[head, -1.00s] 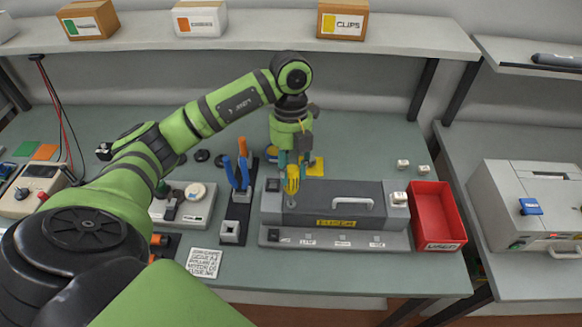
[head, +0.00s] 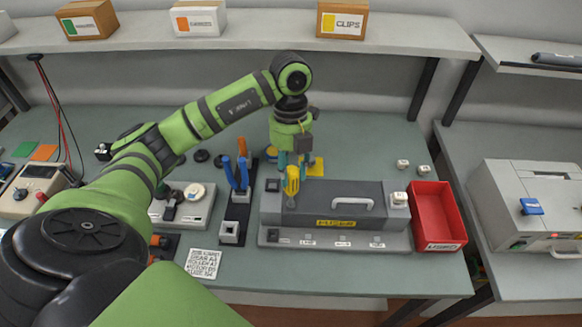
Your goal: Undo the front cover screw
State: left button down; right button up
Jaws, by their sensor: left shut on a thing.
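My left gripper (head: 292,163) is shut on a yellow-handled screwdriver (head: 292,183) and points down. The screwdriver stands roughly upright over the left part of a dark grey cartridge (head: 325,218). The cartridge has a light handle on top and a yellow label on its front, and sits in a lighter grey cradle (head: 355,239). The front cover screw is too small or hidden to make out. I cannot tell whether the screwdriver's tip touches anything. My right gripper is not in view.
A red bin (head: 437,216) stands right of the cradle. A tool holder (head: 237,208) with blue and orange handles stands to the left. A paper note (head: 203,263) lies at the front edge. A printer (head: 535,205) stands on the right bench. Small white pieces lie behind the bin.

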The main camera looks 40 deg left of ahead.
pick_arm(q)
jog(key=shift+f, duration=0.15)
jog(key=shift+s+n, duration=0.1)
jog(key=shift+n, duration=0.4)
jog(key=n+p, duration=0.1)
jog(key=n, duration=0.2)
jog(key=shift+a+t+h+p, duration=0.1)
jog(key=shift+t+h+p, duration=0.2)
jog(key=shift+p, duration=0.1)
jog(key=shift+s+n+p, duration=0.1)
jog(key=shift+n+p, duration=0.2)
jog(key=shift+n, duration=1.2)
